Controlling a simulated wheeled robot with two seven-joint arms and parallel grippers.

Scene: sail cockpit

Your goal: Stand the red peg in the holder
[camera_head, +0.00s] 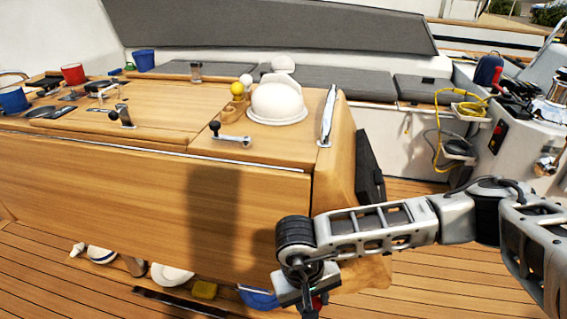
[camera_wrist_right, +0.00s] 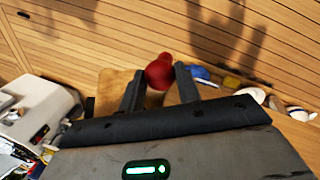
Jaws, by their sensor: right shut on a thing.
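My right gripper (camera_head: 308,304) hangs low in front of the cockpit table's right end in the head view. In the right wrist view its two fingers (camera_wrist_right: 159,86) are shut on the red peg (camera_wrist_right: 160,71), whose rounded red end shows between them. A bit of red (camera_head: 317,302) also shows at the gripper in the head view. The wooden holder (camera_head: 235,109) appears to be the small block on the table beside the white dome, with a yellow ball-topped peg (camera_head: 237,89) at it. The gripper is well below and to the right of it. My left gripper is out of view.
A white dome (camera_head: 277,102) and a winch handle (camera_head: 231,138) stand near the holder on the table (camera_head: 150,150). A metal handle (camera_head: 328,115) stands at the table's right edge. Bowls and a yellow sponge (camera_head: 204,290) lie low on the deck (camera_head: 60,276).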

